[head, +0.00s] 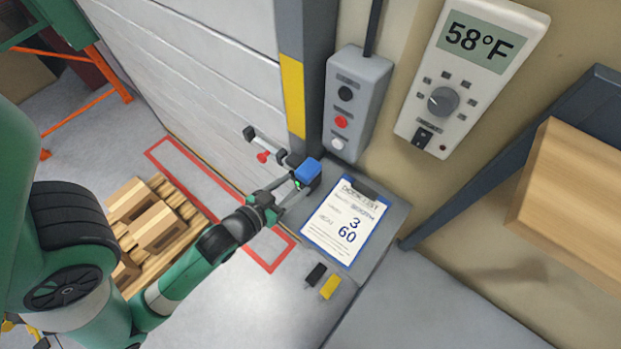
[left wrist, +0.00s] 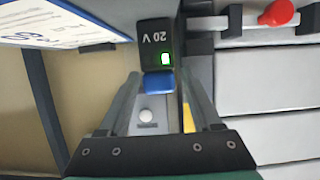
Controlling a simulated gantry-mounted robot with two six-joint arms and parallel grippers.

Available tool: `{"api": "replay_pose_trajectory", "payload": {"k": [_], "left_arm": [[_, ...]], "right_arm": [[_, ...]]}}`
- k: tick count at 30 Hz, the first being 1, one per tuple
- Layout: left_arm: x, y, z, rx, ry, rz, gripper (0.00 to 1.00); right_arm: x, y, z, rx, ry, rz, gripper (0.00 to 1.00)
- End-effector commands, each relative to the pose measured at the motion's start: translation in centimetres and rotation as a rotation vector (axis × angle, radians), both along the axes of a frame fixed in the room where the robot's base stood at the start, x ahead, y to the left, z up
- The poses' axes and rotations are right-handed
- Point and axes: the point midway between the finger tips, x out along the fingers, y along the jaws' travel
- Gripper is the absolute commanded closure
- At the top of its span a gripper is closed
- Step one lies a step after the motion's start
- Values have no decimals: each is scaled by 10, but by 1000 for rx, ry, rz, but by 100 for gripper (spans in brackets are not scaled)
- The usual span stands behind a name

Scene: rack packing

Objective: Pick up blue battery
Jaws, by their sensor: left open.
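The blue battery (head: 308,169) stands at the back of the small grey shelf, by the wall. In the left wrist view the battery (left wrist: 157,83) shows a blue end and a dark body marked "20 V" with a small lit green spot. My left gripper (head: 293,194) is open, with its fingers reaching toward the battery. In the left wrist view the fingers lie on either side of the blue end, with small gaps. My right gripper is in neither view.
A clipboard (head: 346,222) lies on the grey shelf (head: 389,222) right of the battery. A grey button box (head: 357,104) hangs above. A latch with a red knob (head: 263,157) is just left. Black (head: 315,274) and yellow (head: 330,287) blocks are below.

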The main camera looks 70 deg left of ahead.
Motion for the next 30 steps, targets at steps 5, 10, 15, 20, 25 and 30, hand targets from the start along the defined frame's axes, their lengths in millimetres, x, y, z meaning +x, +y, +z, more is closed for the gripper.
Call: {"api": "replay_pose_trajectory", "payload": {"k": [5,10,15,20,25,30], "left_arm": [[27,17,-12,1,0,2,35],[34,21,-15,0,1,1,35],[47,28,-19,1,-1,1,35],[70,40,-29,2,0,1,35],[78,45,-32,0,0,0,35],[77,45,-32,1,0,0,40]], "right_arm": [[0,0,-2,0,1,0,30],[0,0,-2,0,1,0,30],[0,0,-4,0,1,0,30],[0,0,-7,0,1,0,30],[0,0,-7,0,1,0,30],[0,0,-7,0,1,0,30]]}}
